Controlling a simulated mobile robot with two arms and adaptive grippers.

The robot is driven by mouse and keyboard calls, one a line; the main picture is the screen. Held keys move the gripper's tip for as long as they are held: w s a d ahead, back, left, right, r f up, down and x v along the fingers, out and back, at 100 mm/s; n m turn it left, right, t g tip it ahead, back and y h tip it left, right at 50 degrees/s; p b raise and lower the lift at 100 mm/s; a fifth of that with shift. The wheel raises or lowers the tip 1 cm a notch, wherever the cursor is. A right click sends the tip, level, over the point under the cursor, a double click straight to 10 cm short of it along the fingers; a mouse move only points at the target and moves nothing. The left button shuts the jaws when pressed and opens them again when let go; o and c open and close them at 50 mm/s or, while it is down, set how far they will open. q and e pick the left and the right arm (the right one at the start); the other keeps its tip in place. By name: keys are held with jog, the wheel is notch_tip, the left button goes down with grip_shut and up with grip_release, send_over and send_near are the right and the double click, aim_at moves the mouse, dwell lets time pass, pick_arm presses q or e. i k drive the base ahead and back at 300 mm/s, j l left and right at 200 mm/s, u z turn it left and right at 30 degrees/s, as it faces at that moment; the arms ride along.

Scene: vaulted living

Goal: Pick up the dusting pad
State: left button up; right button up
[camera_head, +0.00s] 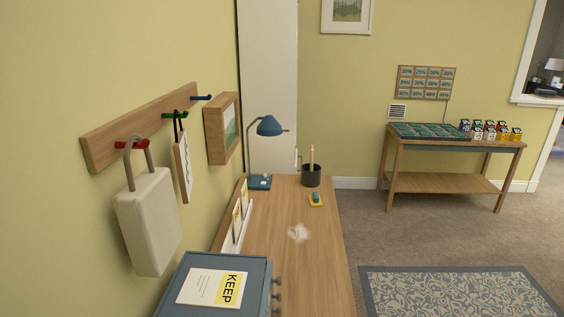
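A small pad with a yellow base and a teal top, which looks like the dusting pad (316,200), lies on the wooden desk (268,262) near its right edge, just in front of a dark pen cup. A patch of white dust (299,232) is on the desk nearer to me, a little left of the pad. The two do not touch. Neither of my grippers shows in the head view.
A dark cup (311,176) and blue lamp (269,126) stand at the desk's far end. A blue-grey box (257,277) with a "KEEP" card is nearest. A white bag (149,220) hangs from the wall rack (140,127). Open floor (366,236) lies right.

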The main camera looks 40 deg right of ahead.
aim_at(315, 200)
jog(key=z, duration=1.7)
